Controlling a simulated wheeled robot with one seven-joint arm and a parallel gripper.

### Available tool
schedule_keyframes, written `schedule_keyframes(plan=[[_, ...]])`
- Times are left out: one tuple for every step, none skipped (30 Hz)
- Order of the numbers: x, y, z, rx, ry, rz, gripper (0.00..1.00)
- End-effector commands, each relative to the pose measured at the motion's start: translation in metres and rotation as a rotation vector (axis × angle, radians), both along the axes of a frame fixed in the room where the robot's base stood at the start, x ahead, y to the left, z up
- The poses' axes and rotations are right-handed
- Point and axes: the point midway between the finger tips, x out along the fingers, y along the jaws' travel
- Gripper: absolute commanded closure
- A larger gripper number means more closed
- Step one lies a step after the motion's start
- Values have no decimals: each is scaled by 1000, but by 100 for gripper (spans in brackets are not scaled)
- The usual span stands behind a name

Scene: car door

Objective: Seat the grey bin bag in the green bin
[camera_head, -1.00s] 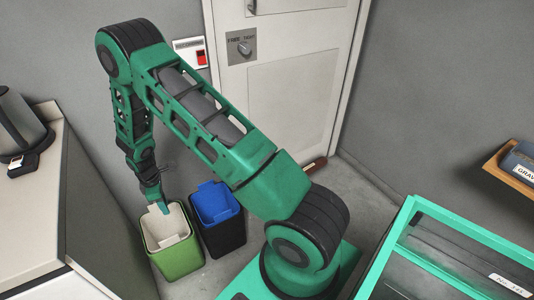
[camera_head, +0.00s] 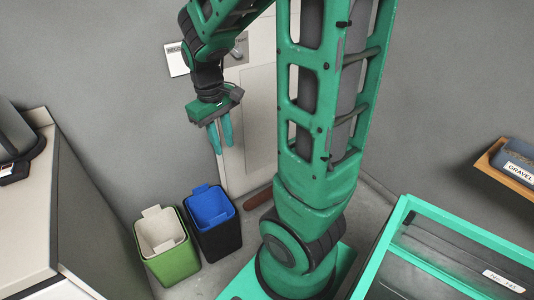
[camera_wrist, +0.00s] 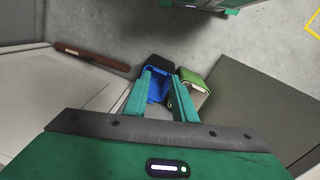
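The green bin (camera_head: 174,267) stands on the floor at the lower left in the head view; it also shows in the wrist view (camera_wrist: 193,77). The pale grey bin bag (camera_head: 160,233) lines its inside, with a tab standing up at the back left rim. Whether it lies fully down inside, I cannot tell. My gripper (camera_head: 223,145) is open and empty, fingers pointing down, well above the bins and to the right of the green one. In the wrist view, my gripper (camera_wrist: 163,86) partly hides the bins.
A black bin (camera_head: 219,243) with a blue liner (camera_head: 210,207) stands right beside the green bin. A counter (camera_head: 22,225) is at the left. A pale door (camera_head: 250,120) is behind my arm. A green-framed case (camera_head: 445,235) and a shelf (camera_head: 520,170) are at the right.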

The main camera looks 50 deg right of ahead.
Motion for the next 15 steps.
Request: schedule_keyframes(plan=[[-19,-3,10,5,-11,-54,76],[-30,-3,15,10,-14,-89,76],[-45,-4,20,16,-17,-134,76],[-55,-4,24,20,-20,-167,76],[-67,-4,27,25,-22,-200,76],[-81,-3,31,32,-27,-244,76],[-91,-2,33,37,-28,-277,76],[-101,-1,35,43,-30,-306,76],[-114,0,37,50,-31,-345,76],[-122,1,39,55,-34,-372,76],[-130,2,39,60,-35,-396,76],[-139,4,40,66,-36,-425,76],[-145,5,41,70,-37,-442,76],[-150,6,41,73,-37,-459,76],[-156,-3,41,78,-37,-477,76]])
